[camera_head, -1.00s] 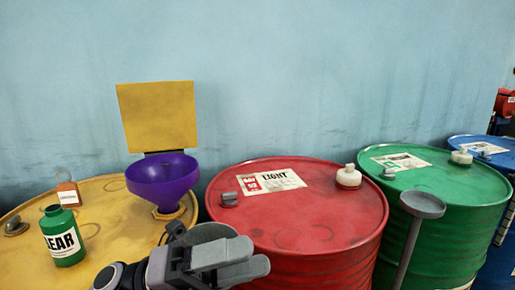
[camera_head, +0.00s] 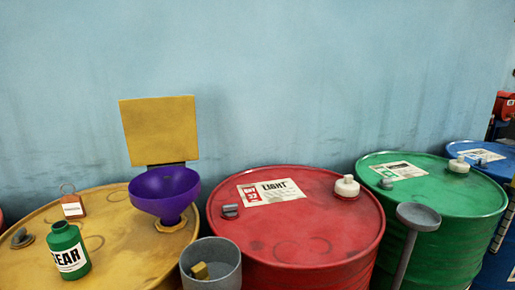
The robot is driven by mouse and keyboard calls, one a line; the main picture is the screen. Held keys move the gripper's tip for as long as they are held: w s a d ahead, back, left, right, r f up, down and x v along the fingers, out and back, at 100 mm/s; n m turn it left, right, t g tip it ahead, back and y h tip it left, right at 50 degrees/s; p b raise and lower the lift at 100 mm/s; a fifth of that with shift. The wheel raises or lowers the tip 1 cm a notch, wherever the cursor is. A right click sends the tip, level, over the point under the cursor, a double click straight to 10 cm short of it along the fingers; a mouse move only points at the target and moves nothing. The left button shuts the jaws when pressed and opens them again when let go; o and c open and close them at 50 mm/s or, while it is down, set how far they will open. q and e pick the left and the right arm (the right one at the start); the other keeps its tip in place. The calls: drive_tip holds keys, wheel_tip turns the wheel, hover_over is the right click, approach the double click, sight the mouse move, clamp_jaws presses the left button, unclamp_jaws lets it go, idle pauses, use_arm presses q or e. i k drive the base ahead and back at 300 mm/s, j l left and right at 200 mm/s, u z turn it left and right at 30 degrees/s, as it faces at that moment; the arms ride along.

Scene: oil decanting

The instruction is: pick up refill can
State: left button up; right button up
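A purple funnel (camera_head: 165,192) sits on the same drum, to the right of the can. Neither of my grippers is in view.
A grey bin (camera_head: 229,255) with a yellow block (camera_head: 200,271) inside stands before the red drum (camera_head: 310,240). Green (camera_head: 455,205) and blue (camera_head: 495,168) drums stand to the right. A grey round-topped stand (camera_head: 418,216) is before the green drum. A tag (camera_head: 72,207) is behind the can.

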sight(65, 242)
drive_tip(key=u, duration=1.25)
drive_tip(key=i+j+z, duration=0.1)
drive_tip(key=j+z, duration=0.15)
drive_tip(key=i+j+z, duration=0.1)
drive_tip(key=j+z, duration=0.15)
drive_tip(key=j, duration=0.1)
